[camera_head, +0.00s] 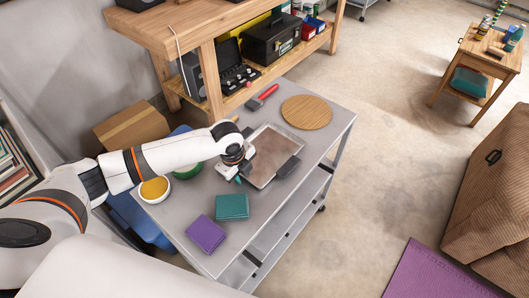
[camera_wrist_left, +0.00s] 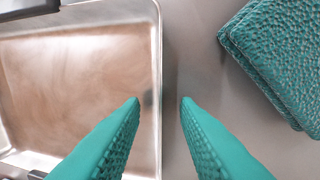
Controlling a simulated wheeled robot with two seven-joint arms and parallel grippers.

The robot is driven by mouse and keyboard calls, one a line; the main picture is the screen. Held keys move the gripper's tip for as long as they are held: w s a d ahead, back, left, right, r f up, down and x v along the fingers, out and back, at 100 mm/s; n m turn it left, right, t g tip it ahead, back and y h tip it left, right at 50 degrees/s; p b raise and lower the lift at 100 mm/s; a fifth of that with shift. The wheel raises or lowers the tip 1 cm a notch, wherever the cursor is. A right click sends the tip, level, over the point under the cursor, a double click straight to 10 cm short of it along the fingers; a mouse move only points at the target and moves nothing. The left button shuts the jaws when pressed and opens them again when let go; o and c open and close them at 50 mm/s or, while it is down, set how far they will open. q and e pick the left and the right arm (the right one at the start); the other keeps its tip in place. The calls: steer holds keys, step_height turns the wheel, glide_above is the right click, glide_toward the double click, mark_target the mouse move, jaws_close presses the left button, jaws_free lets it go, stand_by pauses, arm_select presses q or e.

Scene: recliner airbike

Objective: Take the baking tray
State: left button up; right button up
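The baking tray (camera_head: 272,153) is a shallow metal pan with a brownish inside and dark handles, lying on the grey cart top. In the left wrist view its near rim (camera_wrist_left: 158,50) runs between my teal fingertips. My left gripper (camera_head: 234,177) is at the tray's left edge. In the left wrist view the left gripper's fingers (camera_wrist_left: 161,101) are apart, one on each side of the rim line, and grip nothing. I cannot tell whether the fingertips are level with the rim or above it. My right gripper is not in view.
A workbench (camera_head: 200,30) stands behind.

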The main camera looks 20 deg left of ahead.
arm_select(q)
jaws_close()
steer(key=shift+r, duration=0.1)
